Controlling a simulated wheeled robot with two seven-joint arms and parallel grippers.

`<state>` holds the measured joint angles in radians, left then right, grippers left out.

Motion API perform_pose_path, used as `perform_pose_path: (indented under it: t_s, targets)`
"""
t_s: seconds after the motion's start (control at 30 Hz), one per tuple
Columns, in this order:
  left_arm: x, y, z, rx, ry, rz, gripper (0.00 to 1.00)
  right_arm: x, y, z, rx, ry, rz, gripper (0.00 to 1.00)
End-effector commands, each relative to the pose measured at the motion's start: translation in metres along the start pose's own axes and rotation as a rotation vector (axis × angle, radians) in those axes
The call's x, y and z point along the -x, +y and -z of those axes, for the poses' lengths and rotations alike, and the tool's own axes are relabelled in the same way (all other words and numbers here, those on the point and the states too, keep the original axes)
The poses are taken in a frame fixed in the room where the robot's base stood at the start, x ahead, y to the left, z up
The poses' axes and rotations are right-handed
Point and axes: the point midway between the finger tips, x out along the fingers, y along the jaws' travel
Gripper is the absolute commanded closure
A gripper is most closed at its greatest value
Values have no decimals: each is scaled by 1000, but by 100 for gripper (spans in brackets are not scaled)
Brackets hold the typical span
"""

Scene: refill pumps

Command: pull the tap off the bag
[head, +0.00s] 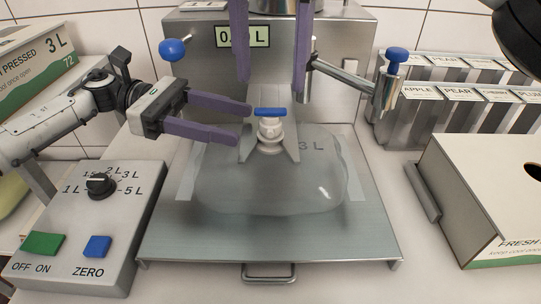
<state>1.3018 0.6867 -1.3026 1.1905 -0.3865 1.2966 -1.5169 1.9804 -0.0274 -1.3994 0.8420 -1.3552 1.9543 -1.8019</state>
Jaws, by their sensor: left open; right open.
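The clear bag (262,197), marked 3 L, lies flat on the steel tray (165,239). The tap (270,131), white with a blue top, stands upright at the bag's back edge, in a notched metal holder (291,143). My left gripper (243,124) comes in from the left; its purple fingers are apart, with the tips just left of the tap. My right gripper (271,82) hangs from above, its purple fingers apart and pointing down, behind and above the tap. Nothing shows between either pair of fingers. Whether any fingertip touches the tap is hard to tell.
A steel machine with a display (242,36) stands behind the tray. A blue-knobbed lever (386,84) juts out at right. A control box (89,215) with a dial stands at left. Labelled steel bins (420,110) and a carton (480,190) stand at right.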

Motion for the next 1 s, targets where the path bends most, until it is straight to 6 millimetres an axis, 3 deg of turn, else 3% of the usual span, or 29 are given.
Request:
perform_pose_path:
  t_s: [0.1,0.3,0.67,1.0]
  targets:
    - [-22,-1,0,-1,1,4,43,0,0,0,0,-1,0,43]
    - [-43,0,0,0,0,2,43,0,0,0,0,-1,1,43]
    - [-48,0,0,0,0,-1,43,0,0,0,0,-2,1,43]
    - [-48,0,0,0,0,0,97,0,0,0,0,-2,1,43]
